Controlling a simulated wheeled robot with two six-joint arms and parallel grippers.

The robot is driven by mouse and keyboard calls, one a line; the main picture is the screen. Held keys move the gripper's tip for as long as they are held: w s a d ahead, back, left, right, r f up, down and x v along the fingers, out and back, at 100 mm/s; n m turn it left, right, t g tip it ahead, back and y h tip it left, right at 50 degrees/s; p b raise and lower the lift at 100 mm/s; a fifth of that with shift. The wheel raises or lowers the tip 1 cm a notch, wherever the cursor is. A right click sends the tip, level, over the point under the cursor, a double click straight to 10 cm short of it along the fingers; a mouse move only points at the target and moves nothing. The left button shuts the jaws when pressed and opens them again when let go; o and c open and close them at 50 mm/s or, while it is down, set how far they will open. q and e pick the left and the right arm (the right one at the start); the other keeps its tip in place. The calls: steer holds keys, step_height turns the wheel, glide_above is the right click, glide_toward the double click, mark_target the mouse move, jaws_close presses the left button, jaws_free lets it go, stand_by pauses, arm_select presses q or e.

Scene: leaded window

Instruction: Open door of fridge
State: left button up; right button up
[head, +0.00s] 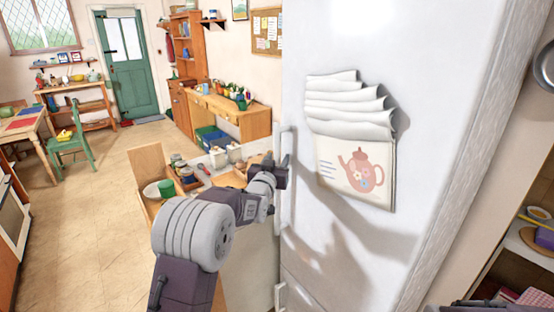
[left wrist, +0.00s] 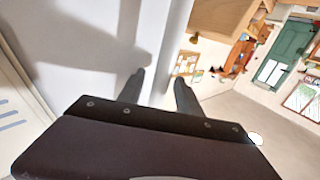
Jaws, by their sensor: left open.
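The white fridge (head: 350,245) stands at the right of the head view, its door closed. A long vertical handle (head: 287,205) runs along the door's left edge. My left gripper (head: 283,170) is at this handle, about mid-height. In the left wrist view my left gripper (left wrist: 158,90) has its two dark fingers apart, with the pale handle bar (left wrist: 172,50) running between them. Whether either finger touches the bar I cannot tell. My right gripper does not show.
Layered towels with a teapot picture (head: 355,165) hang on the fridge door. A lower handle (head: 279,296) is below. A counter with pots and jars (head: 190,172) stands behind my left arm. Shelves (head: 535,240) are at the right. The floor (head: 105,200) at the left is clear.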

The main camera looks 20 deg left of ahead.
arm_select(q)
jaws_close()
stand_by(1.3)
